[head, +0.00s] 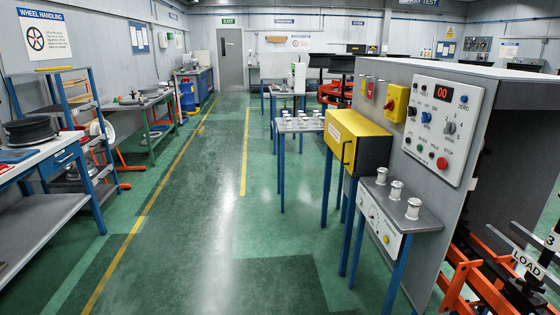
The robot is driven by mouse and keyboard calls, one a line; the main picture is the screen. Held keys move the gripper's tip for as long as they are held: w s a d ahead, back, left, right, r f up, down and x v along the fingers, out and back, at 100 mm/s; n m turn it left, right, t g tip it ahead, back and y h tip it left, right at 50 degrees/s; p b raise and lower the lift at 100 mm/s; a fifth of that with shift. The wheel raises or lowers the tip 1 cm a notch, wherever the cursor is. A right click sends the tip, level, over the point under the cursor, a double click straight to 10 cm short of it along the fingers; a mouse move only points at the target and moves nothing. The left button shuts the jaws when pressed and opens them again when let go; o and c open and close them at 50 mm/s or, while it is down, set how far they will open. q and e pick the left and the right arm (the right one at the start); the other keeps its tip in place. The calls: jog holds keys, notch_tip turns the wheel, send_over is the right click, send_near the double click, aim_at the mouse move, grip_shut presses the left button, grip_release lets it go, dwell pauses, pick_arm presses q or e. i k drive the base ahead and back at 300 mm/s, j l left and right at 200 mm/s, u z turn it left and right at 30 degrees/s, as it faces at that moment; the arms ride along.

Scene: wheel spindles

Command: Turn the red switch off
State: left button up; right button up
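A red rotary switch (390,104) sits on a yellow box on the side of the grey cabinet, right of the middle in the head view. It is too small to tell which way its knob is turned. A control panel (437,128) to its right carries a red round button (442,163), a red number display and several small knobs. A small red item (370,89) hangs on the cabinet left of the switch. Neither of my grippers is in view.
A yellow box with a handle (357,142) on blue legs and a small table (402,211) with white spools stand before the cabinet. An orange rack (470,290) marked LOAD is at lower right. Shelving (35,215) lines the left. The green floor (215,210) between is clear.

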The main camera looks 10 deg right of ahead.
aim_at(390, 104)
jog(key=i+z, duration=0.1)
jog(key=i, duration=0.8)
jog(key=i+j+z, duration=0.1)
jog(key=i, duration=0.75)
jog(key=i+z, duration=0.4)
jog(key=i+j+z, duration=0.4)
jog(key=i, duration=0.15)
jog(key=i+l, duration=0.05)
jog(key=l, duration=0.05)
